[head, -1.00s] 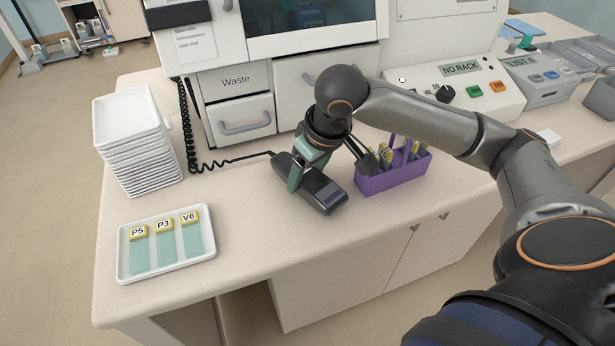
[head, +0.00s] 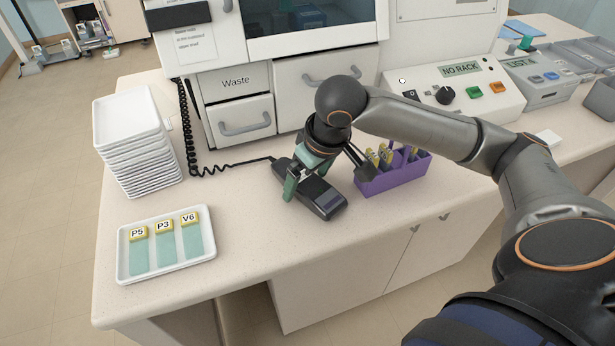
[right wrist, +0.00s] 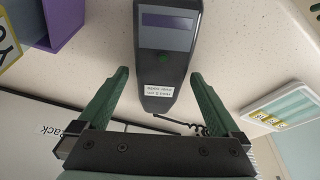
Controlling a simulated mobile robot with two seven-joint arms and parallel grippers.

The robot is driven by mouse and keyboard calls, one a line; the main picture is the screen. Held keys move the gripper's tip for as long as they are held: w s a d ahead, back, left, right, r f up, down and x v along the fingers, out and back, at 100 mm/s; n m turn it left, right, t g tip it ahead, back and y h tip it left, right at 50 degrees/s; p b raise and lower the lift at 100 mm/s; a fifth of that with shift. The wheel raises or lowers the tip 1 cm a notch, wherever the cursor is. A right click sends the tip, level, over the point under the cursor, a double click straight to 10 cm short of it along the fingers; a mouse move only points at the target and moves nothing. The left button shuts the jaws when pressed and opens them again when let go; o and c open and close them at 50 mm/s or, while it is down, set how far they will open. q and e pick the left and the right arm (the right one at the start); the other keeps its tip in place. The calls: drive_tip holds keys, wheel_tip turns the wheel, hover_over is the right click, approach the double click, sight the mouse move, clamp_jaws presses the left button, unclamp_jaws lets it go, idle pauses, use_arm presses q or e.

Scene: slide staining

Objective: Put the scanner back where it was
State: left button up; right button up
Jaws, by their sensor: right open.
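The black scanner (head: 318,194) lies on the counter with its screen end toward the counter's front edge. Its cord runs from the back end to a coiled part at the machine. My right gripper (head: 302,178) is above the scanner's rear part, with one green finger on its left side. In the right wrist view, the gripper (right wrist: 158,75) is open, its fingers apart on either side of the scanner's narrow end (right wrist: 163,65), with gaps showing. The scanner's screen, green button and white label face up. My left gripper is not in view.
A purple rack (head: 395,178) with slides stands close to the right of the gripper. A white tray (head: 165,267) with slides P5, P3 and V6 lies front left. A stack of white trays (head: 135,140) stands behind it. A black bracket (head: 180,14) is on the machine. Counter between is clear.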

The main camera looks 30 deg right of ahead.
drive_tip(key=shift+r, duration=0.2)
drive_tip(key=p+v, duration=0.2)
drive_tip(key=v, duration=1)
